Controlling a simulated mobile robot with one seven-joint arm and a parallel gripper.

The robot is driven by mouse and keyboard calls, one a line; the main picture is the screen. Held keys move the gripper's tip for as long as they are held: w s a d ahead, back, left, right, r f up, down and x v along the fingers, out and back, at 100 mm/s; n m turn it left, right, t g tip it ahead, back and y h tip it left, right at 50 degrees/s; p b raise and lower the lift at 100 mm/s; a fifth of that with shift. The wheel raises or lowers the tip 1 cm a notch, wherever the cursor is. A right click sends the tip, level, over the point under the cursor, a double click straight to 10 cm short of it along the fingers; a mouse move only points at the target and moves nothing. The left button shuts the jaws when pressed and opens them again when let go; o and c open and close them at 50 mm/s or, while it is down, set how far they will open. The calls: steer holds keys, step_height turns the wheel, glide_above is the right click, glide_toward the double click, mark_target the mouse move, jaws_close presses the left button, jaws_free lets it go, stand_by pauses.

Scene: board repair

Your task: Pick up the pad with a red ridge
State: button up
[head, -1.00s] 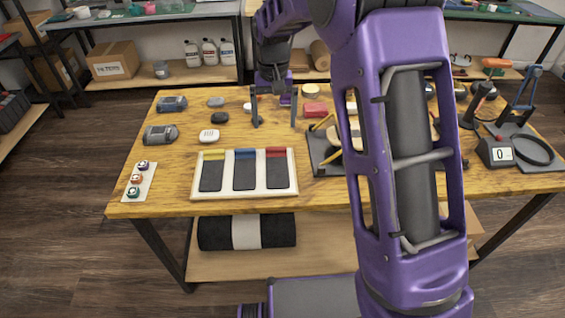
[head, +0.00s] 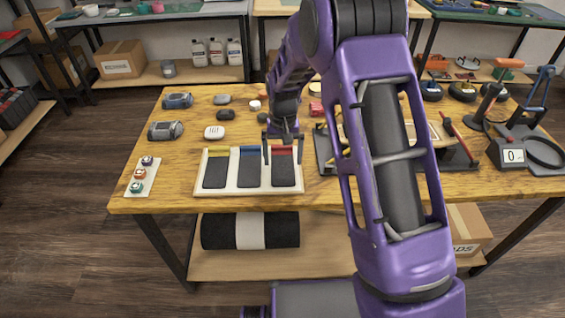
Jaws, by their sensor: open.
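The pad with a red ridge (head: 284,174) is a dark grey block at the right end of a cream tray (head: 240,191). Its red ridge lies along its far edge. Beside it in the tray are a pad with a blue ridge (head: 250,170) in the middle and a pad with a yellow ridge (head: 216,171) at the left. My gripper (head: 283,157) is open and points down over the far end of the red-ridged pad. Its two fingers appear on either side of the red ridge and partly cover it. I cannot tell whether they touch the pad.
A strip with several coloured buttons (head: 141,177) lies left of the tray. A white mouse-like object (head: 214,132) and grey devices (head: 165,131) lie behind it. A dark stand (head: 457,158) and a meter (head: 508,154) are at the right. Bare wood shows around the tray.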

mark_target(283, 166)
steer(key=shift+f, duration=0.55)
steer(key=c, duration=1.2)
steer(key=shift+o, duration=0.2)
step_height(283, 166, up, 14)
steer(key=p, duration=0.4)
